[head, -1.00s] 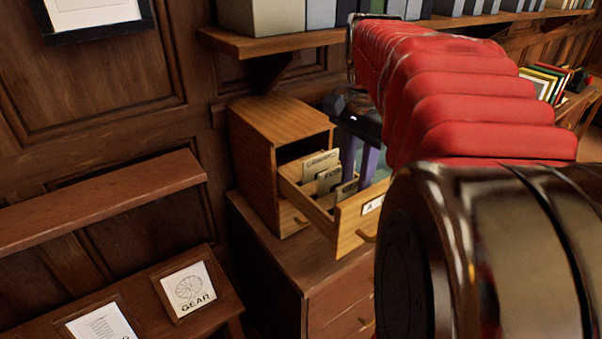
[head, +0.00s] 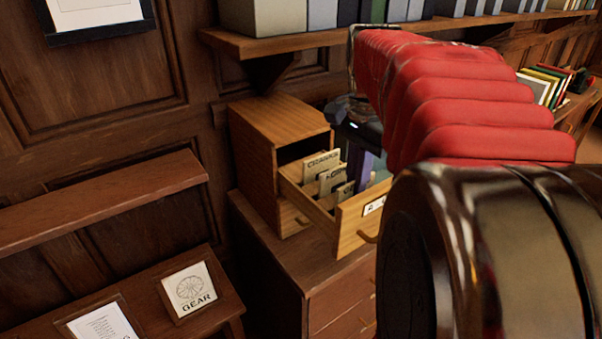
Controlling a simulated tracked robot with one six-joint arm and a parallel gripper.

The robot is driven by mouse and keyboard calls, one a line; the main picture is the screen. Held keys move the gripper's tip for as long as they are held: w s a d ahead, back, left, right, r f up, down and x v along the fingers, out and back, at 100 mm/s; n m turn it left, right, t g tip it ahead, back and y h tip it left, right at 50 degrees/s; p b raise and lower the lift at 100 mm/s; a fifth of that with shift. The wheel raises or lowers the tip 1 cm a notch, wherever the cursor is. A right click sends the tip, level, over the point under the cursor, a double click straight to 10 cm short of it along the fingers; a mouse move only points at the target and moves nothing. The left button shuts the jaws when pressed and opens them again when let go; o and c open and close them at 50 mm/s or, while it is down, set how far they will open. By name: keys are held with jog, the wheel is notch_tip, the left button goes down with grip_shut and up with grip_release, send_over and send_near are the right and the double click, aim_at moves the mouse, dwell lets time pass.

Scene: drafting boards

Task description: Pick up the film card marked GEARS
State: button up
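A wooden card drawer (head: 350,228) stands pulled out of a small cabinet on a chest. Several tabbed cards stand in it. The rear card (head: 321,163) and the middle card (head: 332,179) have dark lettering too small to read surely. A nearer card (head: 345,192) has its label partly hidden. I cannot tell which card reads GEARS. My gripper (head: 364,172) points down, with purple fingers reaching into the right part of the drawer beside the cards. The fingertips are hidden by the drawer front, and I cannot tell whether anything is between them.
The small cabinet (head: 270,155) rises behind the drawer. A shelf (head: 285,42) with grey boxes hangs above. At lower left, a framed picture (head: 190,290) marked GEAR and another sheet (head: 102,325) lie on a ledge. My red-sleeved arm blocks much of the right side.

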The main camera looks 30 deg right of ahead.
grip_shut()
jog(key=shift+r, duration=0.1)
notch_tip(320, 180, up, 10)
jog(key=shift+f, duration=0.1)
dwell(0.5)
dwell(0.6)
